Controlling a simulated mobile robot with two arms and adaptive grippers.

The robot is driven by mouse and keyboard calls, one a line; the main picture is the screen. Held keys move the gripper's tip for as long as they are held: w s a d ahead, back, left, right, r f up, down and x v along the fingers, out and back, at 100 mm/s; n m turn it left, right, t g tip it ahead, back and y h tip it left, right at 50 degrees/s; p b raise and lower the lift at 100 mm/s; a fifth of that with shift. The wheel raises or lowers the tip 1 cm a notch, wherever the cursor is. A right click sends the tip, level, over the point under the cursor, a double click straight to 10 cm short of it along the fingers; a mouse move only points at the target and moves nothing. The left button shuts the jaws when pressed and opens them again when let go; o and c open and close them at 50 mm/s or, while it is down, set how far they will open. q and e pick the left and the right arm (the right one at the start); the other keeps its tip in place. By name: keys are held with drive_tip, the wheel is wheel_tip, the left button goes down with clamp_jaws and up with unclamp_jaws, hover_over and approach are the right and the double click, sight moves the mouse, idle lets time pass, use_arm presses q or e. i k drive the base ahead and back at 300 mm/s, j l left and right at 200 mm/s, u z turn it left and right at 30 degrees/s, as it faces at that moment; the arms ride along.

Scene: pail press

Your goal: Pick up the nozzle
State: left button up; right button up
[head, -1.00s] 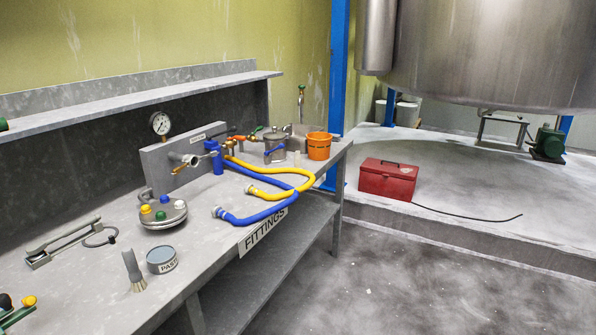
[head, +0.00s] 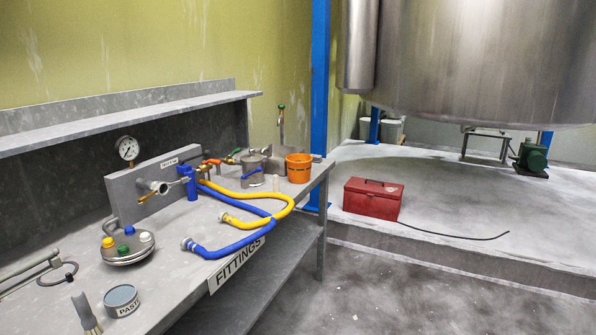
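I cannot single out the nozzle for certain. A small orange fitting with a green end (head: 229,160) lies at the back of the bench behind the blue valve block (head: 188,183), partly hidden, and may be it. A yellow hose (head: 283,211) and a blue hose (head: 228,249) run from the valve block over the bench, each with a metal end. Neither of my grippers is in view.
The bench (head: 168,292) also holds a pressure gauge panel (head: 150,180), a round lid with coloured knobs (head: 127,258), a paste tin (head: 121,300), a brush (head: 84,312) and an orange bucket (head: 298,168). A red toolbox (head: 372,199) stands on the raised floor. The floor ahead is clear.

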sight(276, 181)
drive_tip(key=i+l+u, duration=0.1)
drive_tip(key=u, duration=0.45)
drive_tip(key=i+l+u, duration=0.35)
drive_tip(key=l, duration=0.25)
drive_tip(key=i+l+u, duration=0.2)
drive_tip(key=l, duration=0.15)
drive_tip(key=i+l+u, duration=0.2)
drive_tip(key=l, duration=0.2)
drive_tip(key=k+j, duration=0.05)
